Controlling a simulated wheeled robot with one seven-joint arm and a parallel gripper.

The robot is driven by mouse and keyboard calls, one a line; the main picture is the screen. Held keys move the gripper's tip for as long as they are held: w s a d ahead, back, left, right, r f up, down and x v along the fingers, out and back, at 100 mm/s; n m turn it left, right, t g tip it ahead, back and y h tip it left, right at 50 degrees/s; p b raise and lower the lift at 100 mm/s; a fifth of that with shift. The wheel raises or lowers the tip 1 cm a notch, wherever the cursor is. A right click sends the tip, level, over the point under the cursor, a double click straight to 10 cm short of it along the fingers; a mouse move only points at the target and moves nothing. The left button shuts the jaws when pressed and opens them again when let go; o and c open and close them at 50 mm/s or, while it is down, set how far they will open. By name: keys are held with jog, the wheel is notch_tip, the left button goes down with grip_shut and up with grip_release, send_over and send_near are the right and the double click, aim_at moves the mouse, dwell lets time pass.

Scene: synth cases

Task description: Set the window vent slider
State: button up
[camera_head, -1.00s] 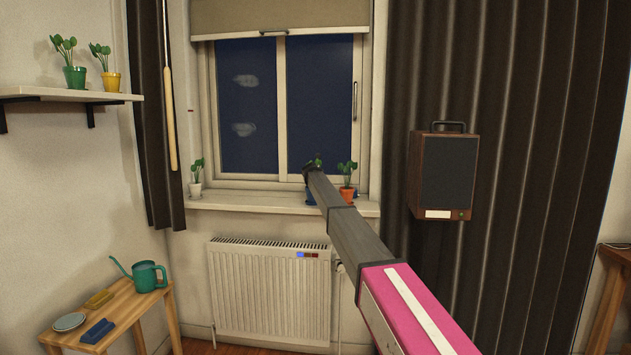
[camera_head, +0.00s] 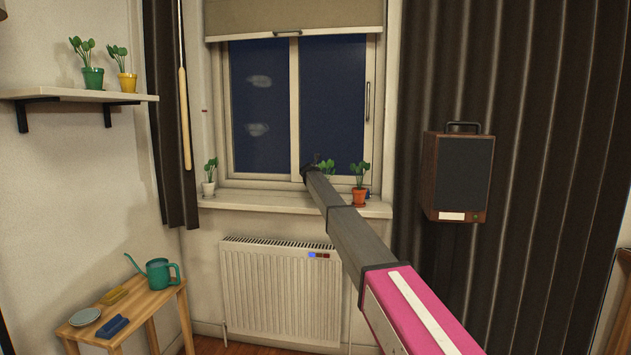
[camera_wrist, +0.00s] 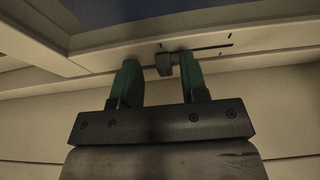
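The vent slider shows in the wrist view as a small dark knob (camera_wrist: 164,64) on the pale window frame. A thin dark slot line with short tick marks (camera_wrist: 205,47) runs right from near it. My gripper (camera_wrist: 160,62) has two green fingers spread apart, with the knob between their tips in the picture and closer to the right finger. I cannot tell whether that finger touches it. In the head view my arm reaches to the lower part of the window (camera_head: 297,110); the slider is not discernible there.
Potted plants stand on the sill (camera_head: 265,203), including one in an orange pot (camera_head: 360,196) just right of my arm's end. A radiator (camera_head: 280,290) is below. A brown speaker (camera_head: 458,177) stands right, before the dark curtain (camera_head: 545,150). A small table (camera_head: 145,310) is lower left.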

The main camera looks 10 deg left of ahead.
jog(key=shift+s, duration=0.15)
jog(key=v, duration=1)
jog(key=shift+s+r, duration=0.2)
jog(key=shift+s, duration=0.1)
